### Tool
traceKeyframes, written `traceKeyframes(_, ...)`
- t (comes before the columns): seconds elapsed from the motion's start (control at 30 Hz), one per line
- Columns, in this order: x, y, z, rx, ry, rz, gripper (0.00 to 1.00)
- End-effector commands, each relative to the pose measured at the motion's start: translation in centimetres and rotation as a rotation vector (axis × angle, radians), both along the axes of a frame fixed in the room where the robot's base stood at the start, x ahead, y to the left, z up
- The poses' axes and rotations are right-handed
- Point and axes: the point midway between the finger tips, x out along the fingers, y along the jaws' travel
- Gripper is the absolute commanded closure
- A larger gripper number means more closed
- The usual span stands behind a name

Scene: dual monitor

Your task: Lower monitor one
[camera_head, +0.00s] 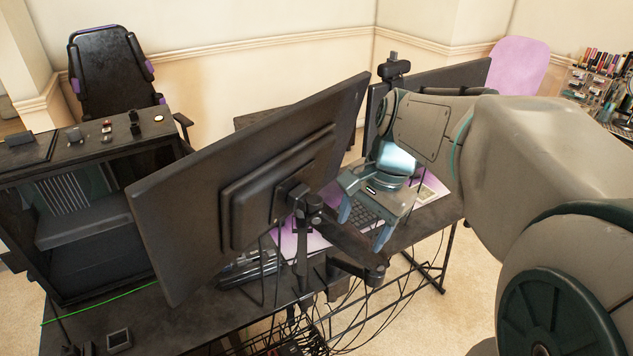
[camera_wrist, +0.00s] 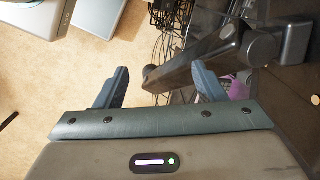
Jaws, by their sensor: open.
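A large black monitor (camera_head: 190,215) shows its back at the centre left, tilted in the picture, mounted on a jointed black arm (camera_head: 345,240). A second black monitor (camera_head: 455,77) stands farther back at the right, partly behind my arm. I cannot tell which one is monitor one. My gripper (camera_head: 363,228) is open and empty, pointing down just right of the mounting arm. In the wrist view, the dark mounting arm (camera_wrist: 215,62) runs beyond and between my gripper's fingers (camera_wrist: 160,80). Contact with it cannot be told.
A black desk (camera_head: 180,325) with a keyboard (camera_head: 362,208) lies below. Cables (camera_head: 350,320) hang under its edge. A computer case (camera_head: 95,235) stands at the left, a black chair (camera_head: 108,70) behind it. Bare floor (camera_head: 440,320) shows at the lower right.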

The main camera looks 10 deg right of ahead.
Motion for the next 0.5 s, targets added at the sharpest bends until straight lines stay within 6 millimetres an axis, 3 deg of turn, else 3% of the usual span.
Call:
traceKeyframes(0.1, 2.3, -1.2, 1.6, 0.081, 0.078, -0.238, 0.36)
traceKeyframes(0.3, 5.0, -3.1, 3.7, 0.183, 0.192, -0.542, 0.36)
traceKeyframes(0.5, 5.8, -3.5, 3.9, 0.218, 0.236, -0.641, 0.36)
